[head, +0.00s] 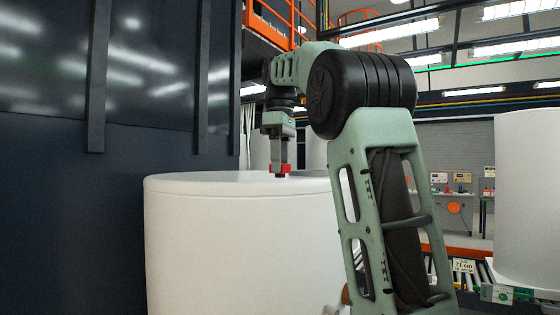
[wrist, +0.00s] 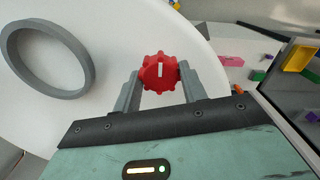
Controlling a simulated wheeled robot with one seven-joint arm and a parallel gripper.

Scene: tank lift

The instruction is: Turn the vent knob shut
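The vent knob (wrist: 160,72) is red and scalloped, with a white pointer mark running nearly straight up in the wrist view. It sits on the top of the white tank (head: 235,245), and its red also shows in the head view (head: 284,168) with a dark stem below. My gripper (wrist: 160,74) points down over the tank top. Its two grey fingers stand on either side of the knob, with their tips against its left and right edges; no clear gap shows. The finger ends are partly hidden behind the knob's rim in the wrist view.
A grey ring (wrist: 48,60) lies on the tank top beside the knob. A dark wall (head: 70,170) with vertical ribs stands left of the tank. Another white tank (head: 528,200) stands at right, beside a roller conveyor with a sign (head: 464,266). An orange railing (head: 275,15) is above.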

